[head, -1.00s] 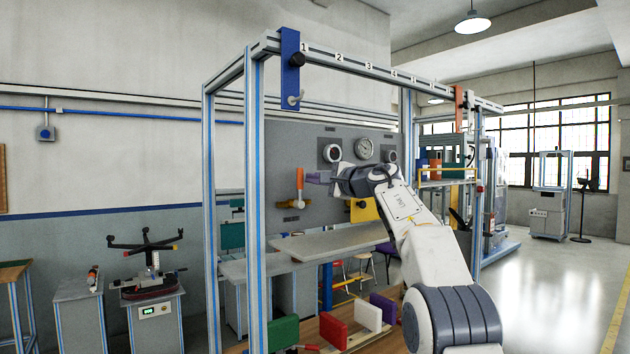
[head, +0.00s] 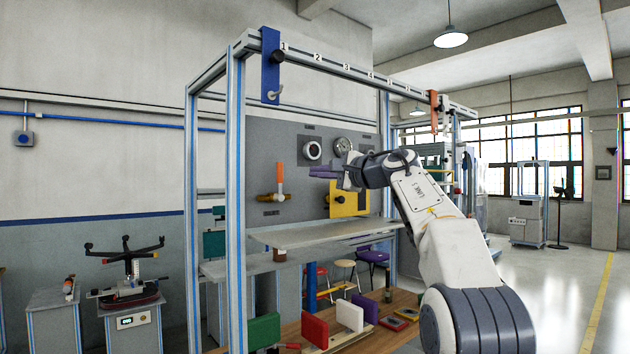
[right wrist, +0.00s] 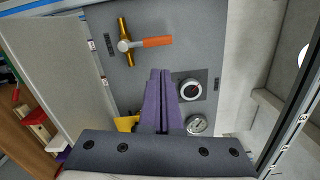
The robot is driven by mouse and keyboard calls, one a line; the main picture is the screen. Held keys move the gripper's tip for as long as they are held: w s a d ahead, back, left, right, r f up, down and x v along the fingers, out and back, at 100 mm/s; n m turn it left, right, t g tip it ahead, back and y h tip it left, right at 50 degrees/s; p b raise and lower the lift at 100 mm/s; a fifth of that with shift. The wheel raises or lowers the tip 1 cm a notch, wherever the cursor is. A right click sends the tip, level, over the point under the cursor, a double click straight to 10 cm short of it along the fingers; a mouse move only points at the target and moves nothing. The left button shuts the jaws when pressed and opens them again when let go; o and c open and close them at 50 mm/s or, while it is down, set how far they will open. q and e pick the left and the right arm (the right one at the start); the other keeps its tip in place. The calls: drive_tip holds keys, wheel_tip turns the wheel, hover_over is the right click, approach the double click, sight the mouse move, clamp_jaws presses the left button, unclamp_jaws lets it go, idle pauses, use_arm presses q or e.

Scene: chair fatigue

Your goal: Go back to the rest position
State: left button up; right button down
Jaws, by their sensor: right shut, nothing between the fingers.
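My right gripper (head: 324,172) is raised in front of the grey panel (head: 285,150) in the head view. Its purple fingers are together with nothing between them. They show pressed together in the right wrist view (right wrist: 160,90). The orange-handled valve (head: 281,184) on the panel is to the left of the fingertips and apart from them. It also shows in the right wrist view (right wrist: 145,43). My left gripper is not in view.
A blue-edged frame (head: 236,200) surrounds the panel and a grey shelf (head: 325,234). Coloured blocks stand on the wooden board (head: 385,335) below. A chair base (head: 124,254) on a stand is at left. Open floor (head: 560,300) lies at right.

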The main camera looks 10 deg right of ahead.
drive_tip(key=shift+s, duration=0.1)
idle(0.3)
drive_tip(key=s+a+m+t+h, duration=0.1)
drive_tip(key=s+a+m+t, duration=0.1)
drive_tip(key=a+m, duration=1.15)
drive_tip(key=s+a+f+m+g+h, duration=0.1)
drive_tip(key=s+f+m+g+h, duration=0.3)
drive_tip(key=f+m, duration=0.7)
drive_tip(key=s+a+f+m+g+h, duration=0.1)
drive_tip(key=s+f+m, duration=0.4)
drive_tip(key=f+m, duration=0.55)
drive_tip(key=s+f+m+g+h, duration=0.1)
drive_tip(key=s+f+m+g, duration=0.7)
drive_tip(key=s+f, duration=0.95)
drive_tip(key=s+d+f+m+g, duration=0.1)
drive_tip(key=s+f+m+g, duration=0.1)
drive_tip(key=s, duration=0.8)
drive_tip(key=s+d+f+m+g, duration=0.1)
drive_tip(key=s+f+m+g, duration=0.2)
drive_tip(key=s, duration=0.7)
wheel_tip(320, 180, down, 4)
drive_tip(key=shift+s+d+f+m+h, duration=0.15)
drive_tip(key=shift+s+m+h, duration=0.2)
drive_tip(key=shift+m, duration=0.65)
